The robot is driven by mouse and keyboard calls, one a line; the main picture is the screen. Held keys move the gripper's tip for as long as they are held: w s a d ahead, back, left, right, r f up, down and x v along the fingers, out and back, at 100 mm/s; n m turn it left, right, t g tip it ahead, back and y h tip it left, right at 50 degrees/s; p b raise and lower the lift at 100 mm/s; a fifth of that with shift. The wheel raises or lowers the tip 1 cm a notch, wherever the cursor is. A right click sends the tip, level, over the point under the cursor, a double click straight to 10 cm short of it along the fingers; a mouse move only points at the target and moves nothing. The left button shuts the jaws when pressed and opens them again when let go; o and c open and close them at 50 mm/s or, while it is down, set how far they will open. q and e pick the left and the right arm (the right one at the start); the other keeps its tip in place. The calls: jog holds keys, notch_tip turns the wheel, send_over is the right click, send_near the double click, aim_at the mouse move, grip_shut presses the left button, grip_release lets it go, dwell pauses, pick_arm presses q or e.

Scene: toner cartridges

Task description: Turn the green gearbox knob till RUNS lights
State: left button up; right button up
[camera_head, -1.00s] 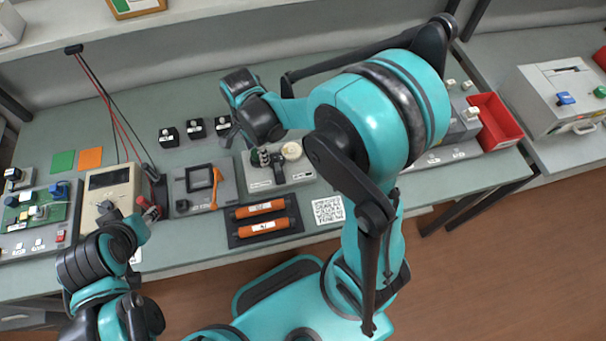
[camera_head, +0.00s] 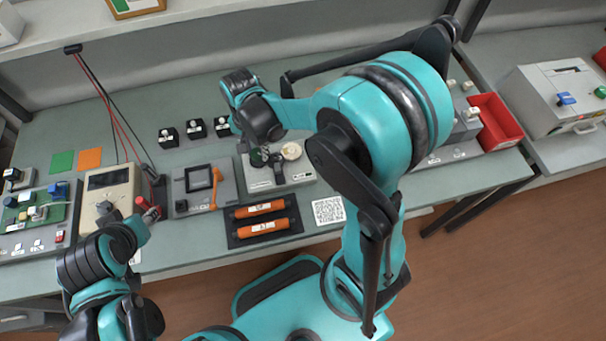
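The gearbox (camera_head: 252,177) is a light grey unit near the middle of the bench, with a round cream dial (camera_head: 291,151) at its right. The green knob (camera_head: 258,157) at its left is small and partly covered by dark fingers. My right gripper (camera_head: 268,155) reaches down over the knob from the wrist above. At this size I cannot tell whether its fingers touch or close on the knob. No lit RUNS lamp can be made out.
A grey unit with an orange lever (camera_head: 215,187) stands left of the gearbox. A dark tray with two orange cartridges (camera_head: 260,209) lies in front. Three black blocks (camera_head: 195,128) stand behind. A beige meter (camera_head: 107,190) is further left, and a red bin (camera_head: 497,122) is at the right.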

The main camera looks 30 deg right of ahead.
jog(key=m, duration=0.5)
jog(key=shift+m, duration=0.3)
jog(key=m, duration=0.4)
jog(key=shift+m, duration=0.4)
jog(key=m, duration=0.4)
jog(key=shift+m+b, duration=0.3)
jog(key=m, duration=0.5)
jog(key=shift+m, duration=0.3)
jog(key=o, duration=0.9)
